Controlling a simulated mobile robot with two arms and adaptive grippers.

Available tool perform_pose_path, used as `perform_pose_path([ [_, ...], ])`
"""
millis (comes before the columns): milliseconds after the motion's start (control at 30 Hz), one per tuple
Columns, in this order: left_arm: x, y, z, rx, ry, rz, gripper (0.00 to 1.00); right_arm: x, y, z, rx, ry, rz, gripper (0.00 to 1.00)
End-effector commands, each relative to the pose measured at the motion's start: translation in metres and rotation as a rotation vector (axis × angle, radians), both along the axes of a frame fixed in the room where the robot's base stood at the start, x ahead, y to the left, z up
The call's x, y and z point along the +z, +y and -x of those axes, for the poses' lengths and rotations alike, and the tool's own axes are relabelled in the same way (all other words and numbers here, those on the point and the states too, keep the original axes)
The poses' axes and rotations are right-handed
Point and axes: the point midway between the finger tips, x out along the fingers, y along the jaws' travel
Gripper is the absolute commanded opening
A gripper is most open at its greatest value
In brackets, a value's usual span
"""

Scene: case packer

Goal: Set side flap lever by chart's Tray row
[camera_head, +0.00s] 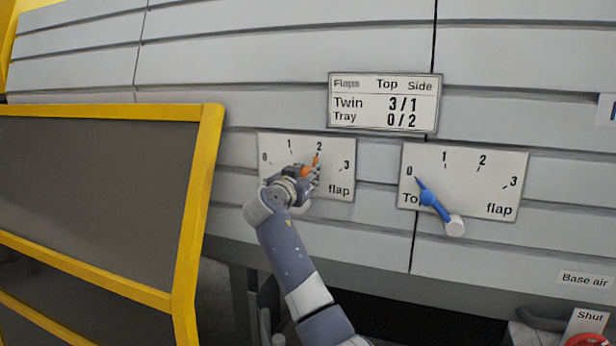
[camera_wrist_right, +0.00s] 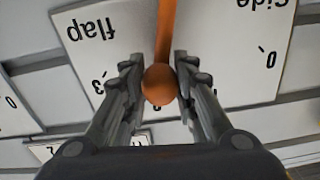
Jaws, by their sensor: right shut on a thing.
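The orange side flap lever (camera_head: 316,160) is on the left dial plate (camera_head: 339,170), marked 0 to 3. Its pointer tip stands at the 2 mark. My right gripper (camera_head: 304,176) covers the lever's lower part and the plate's lower left. In the right wrist view the orange lever (camera_wrist_right: 167,30) runs up from a round orange knob (camera_wrist_right: 160,84), which sits between the two fingers of the right gripper (camera_wrist_right: 158,76). The chart (camera_head: 384,102) above reads Twin 3/1 and Tray 0/2 under Top and Side. My left gripper is not in view.
A blue top flap lever (camera_head: 428,198) on the right dial plate (camera_head: 497,180) points at 0. A yellow-framed dark panel (camera_head: 190,210) stands at the left.

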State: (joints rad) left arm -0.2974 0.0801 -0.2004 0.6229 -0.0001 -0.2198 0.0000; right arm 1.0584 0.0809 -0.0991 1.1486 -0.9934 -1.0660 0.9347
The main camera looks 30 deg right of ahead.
Motion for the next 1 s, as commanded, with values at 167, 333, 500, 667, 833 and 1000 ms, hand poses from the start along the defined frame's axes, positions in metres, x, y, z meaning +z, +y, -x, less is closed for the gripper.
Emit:
perform_pose_path([
  [167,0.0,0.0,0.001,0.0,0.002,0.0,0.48,0.0,0.001,-0.001,0.003,-0.002,-0.001,0.0],
  [333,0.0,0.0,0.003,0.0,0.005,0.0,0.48,0.0,0.001,0.0,0.003,-0.002,-0.002,0.48],
  [500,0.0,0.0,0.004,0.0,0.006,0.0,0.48,0.0,0.0,0.0,0.002,-0.002,-0.001,0.48],
  [667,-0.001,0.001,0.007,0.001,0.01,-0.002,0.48,0.0,0.002,0.001,0.002,-0.002,-0.001,0.48],
  [833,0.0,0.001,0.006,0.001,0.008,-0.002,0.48,0.0,0.013,0.01,0.003,-0.004,-0.002,0.48],
  [1000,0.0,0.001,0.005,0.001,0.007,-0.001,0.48,-0.001,0.035,0.028,0.005,-0.003,-0.003,0.48],
])
